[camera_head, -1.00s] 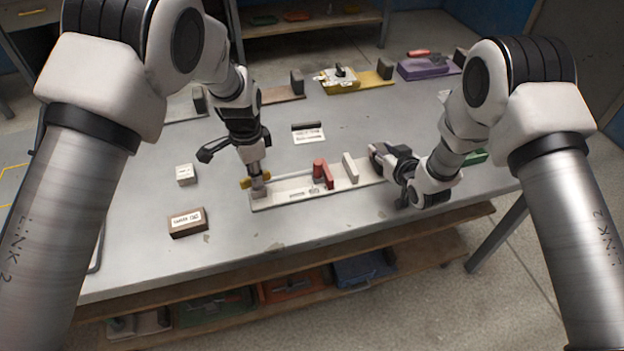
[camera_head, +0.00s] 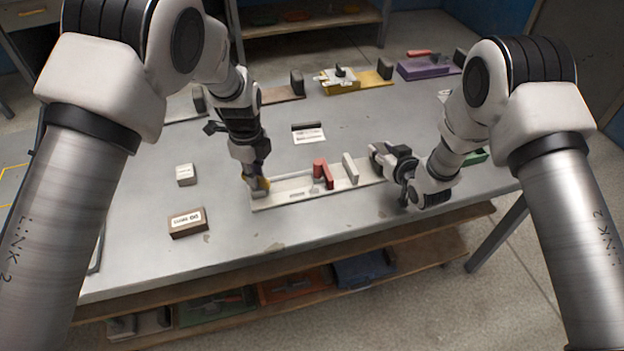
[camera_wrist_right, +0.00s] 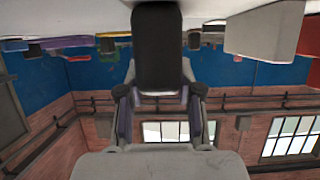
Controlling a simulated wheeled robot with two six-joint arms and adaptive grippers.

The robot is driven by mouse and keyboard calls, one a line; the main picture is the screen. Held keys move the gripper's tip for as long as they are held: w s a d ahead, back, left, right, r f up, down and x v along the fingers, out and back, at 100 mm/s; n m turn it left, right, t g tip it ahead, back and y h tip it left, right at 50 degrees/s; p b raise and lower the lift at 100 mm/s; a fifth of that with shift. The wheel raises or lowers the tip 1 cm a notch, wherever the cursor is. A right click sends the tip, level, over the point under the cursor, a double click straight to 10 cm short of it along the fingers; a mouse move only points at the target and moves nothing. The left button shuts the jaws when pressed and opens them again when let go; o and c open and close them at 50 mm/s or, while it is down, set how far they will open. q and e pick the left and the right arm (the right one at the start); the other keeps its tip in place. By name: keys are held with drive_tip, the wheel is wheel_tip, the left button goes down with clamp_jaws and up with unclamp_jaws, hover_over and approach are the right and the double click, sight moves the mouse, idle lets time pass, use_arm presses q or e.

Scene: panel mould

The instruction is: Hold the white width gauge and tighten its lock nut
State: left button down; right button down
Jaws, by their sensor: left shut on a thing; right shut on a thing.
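The white width gauge (camera_head: 290,199) is a long pale board lying across the front of the grey table, with a red upright (camera_head: 322,172) and a pale grey upright (camera_head: 350,168). My right gripper (camera_head: 380,160) is at its right end, shut on the dark end block (camera_wrist_right: 158,50), which fills the space between the fingers in the right wrist view. My left gripper (camera_head: 257,182) points down at the gauge's left end and is shut there. Something yellow (camera_head: 260,185) shows at its tips. The lock nut is mostly hidden by the fingers.
A brown labelled block (camera_head: 187,222) and a small white block (camera_head: 185,175) lie left of the gauge. A label card (camera_head: 309,136) lies behind it. Yellow (camera_head: 350,83) and purple (camera_head: 425,68) gauges stand at the back.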

use_arm(q)
drive_tip(key=m, duration=0.4)
use_arm(e)
drive_tip(key=shift+f, duration=0.1)
use_arm(q)
drive_tip(key=shift+m, duration=1.9)
drive_tip(key=c, duration=1.2)
unclamp_jaws()
drive_tip(key=shift+o, duration=0.2)
wheel_tip(320, 180, up, 12)
